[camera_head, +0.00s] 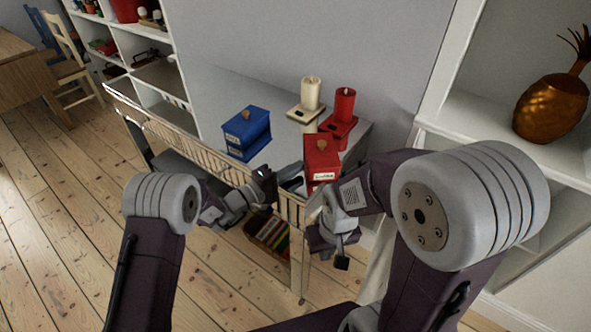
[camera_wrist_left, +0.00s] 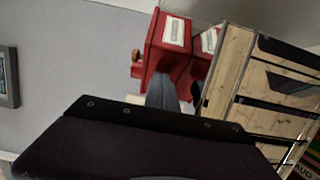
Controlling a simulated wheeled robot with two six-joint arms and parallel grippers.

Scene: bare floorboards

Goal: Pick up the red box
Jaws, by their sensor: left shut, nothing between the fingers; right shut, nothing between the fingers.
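The red box (camera_head: 321,160) has a knob on top and a pale label on its front. It stands upright at the near right of the grey tabletop (camera_head: 215,85). In the left wrist view the red box (camera_wrist_left: 168,42) appears turned on its side. My left gripper (camera_head: 293,175) is shut and empty, just left of the box. Its grey fingers (camera_wrist_left: 164,93) overlap the box's lower edge in the wrist view; contact cannot be told. My right gripper (camera_head: 342,250) is shut and empty, below the tabletop's front edge, lower than the box.
A blue box (camera_head: 247,132) stands left of the red one. A cream candle (camera_head: 310,93) and a red candle (camera_head: 344,105) stand in holders behind. A low rail (camera_head: 180,140) edges the table front.

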